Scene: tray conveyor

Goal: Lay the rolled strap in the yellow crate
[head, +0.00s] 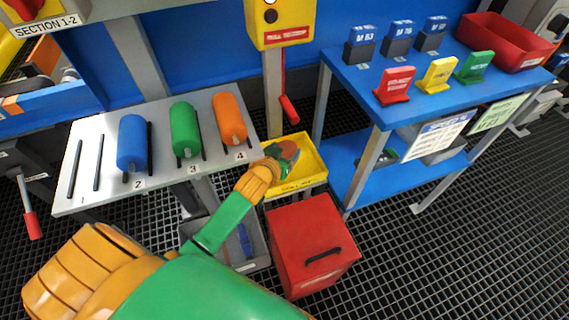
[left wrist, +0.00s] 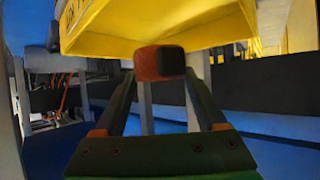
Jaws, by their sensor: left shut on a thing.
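The rolled strap (left wrist: 160,63) is a small dark red-brown roll between the fingertips of my left gripper (head: 286,153). The gripper is shut on it, and the fingers reach up to it from below in the left wrist view. The yellow crate (head: 309,179) stands right of the grey roll table in the head view, with lettering on its front. In the head view, gripper and strap overlap the crate's opening; their height above its floor is unclear. In the left wrist view the crate's wall (left wrist: 200,28) is behind the strap. My right gripper is not in view.
The grey table (head: 75,205) holds blue, green and orange rolls; slot 1 is empty. A red box (head: 310,235) stands below the crate, beside a grey bin (head: 262,255). A blue table (head: 440,100) with cards and a red tray (head: 508,42) is at right.

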